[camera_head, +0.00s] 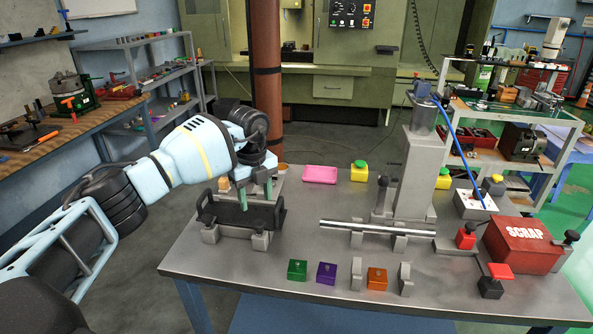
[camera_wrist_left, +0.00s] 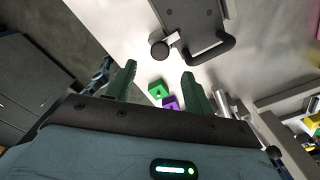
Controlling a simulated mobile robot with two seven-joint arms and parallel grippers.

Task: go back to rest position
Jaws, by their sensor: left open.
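My left gripper (camera_head: 256,195) hangs over the black tray (camera_head: 222,212) at the left of the metal table, its green fingers pointing down. In the left wrist view my left gripper (camera_wrist_left: 158,82) shows two green fingers spread apart with nothing between them; the black tray (camera_wrist_left: 190,20) with its handle lies beyond them. I cannot tell from the head view how far the fingertips are above the tray. My right gripper is not in view.
The table (camera_head: 225,258) holds a green block (camera_head: 297,270), a purple block (camera_head: 326,273), an orange block (camera_head: 377,279), a metal rod (camera_head: 375,228) on supports, a pink tray (camera_head: 320,174), a tall grey press (camera_head: 418,170) and a red scrap box (camera_head: 520,246). A brown pillar (camera_head: 266,60) stands behind.

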